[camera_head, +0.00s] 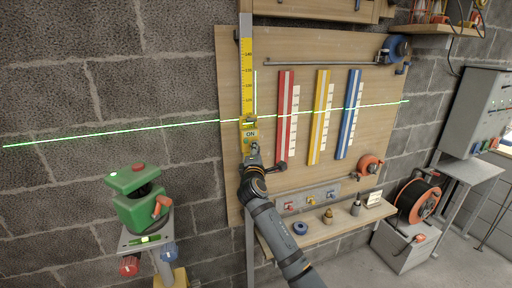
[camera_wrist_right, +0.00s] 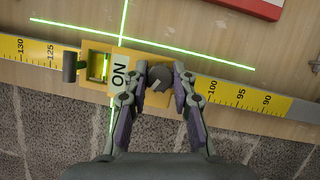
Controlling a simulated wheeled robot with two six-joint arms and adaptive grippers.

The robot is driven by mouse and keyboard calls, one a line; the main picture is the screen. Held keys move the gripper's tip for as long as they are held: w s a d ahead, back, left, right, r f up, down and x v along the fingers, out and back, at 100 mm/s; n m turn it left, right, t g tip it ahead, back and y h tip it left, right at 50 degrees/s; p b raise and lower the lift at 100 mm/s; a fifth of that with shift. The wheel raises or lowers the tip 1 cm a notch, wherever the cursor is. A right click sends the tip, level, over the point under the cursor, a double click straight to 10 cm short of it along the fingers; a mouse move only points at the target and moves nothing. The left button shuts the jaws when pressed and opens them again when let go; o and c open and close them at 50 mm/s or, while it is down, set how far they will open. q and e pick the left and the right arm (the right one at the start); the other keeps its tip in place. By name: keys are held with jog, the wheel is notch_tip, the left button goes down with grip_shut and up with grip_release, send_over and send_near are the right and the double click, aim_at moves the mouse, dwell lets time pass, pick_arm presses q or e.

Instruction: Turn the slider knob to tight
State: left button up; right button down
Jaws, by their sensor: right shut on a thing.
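The yellow slider (camera_head: 251,134) with an "ON" label sits on the upright yellow-and-grey measuring rule (camera_head: 246,75) at the left edge of the wooden board. In the right wrist view the slider (camera_wrist_right: 97,88) shows a small vial window and a dark cylinder at its left end. My right gripper (camera_head: 254,150) is at the slider's lower end. In the right wrist view its fingers (camera_wrist_right: 159,84) are shut on a dark grey knob (camera_wrist_right: 157,73), partly hidden between them. The knob's setting cannot be read. My left gripper is not in view.
A green laser level (camera_head: 142,205) stands on a stand at left and casts green lines on wall and board. Red, yellow and blue strips (camera_head: 320,115) hang right of the rule. A shelf (camera_head: 335,228) with small items lies below. A cable reel (camera_head: 418,200) stands at right.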

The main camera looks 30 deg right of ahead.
jog(key=shift+d+r+m+g+y+p, duration=0.1)
jog(key=shift+m+g+y+p, duration=0.45)
jog(key=shift+m+p, duration=1.1)
jog(key=shift+a+r+m+g+y+p, duration=0.1)
jog(key=shift+m+g+y+p, duration=0.15)
jog(key=shift+m+y+p, duration=1.05)
jog(key=shift+d+r+m+g+y+p, duration=0.1)
jog(key=shift+m+g+y+p, duration=0.25)
jog(key=shift+m+p, duration=1.7)
jog(key=c, duration=1.1)
grip_release()
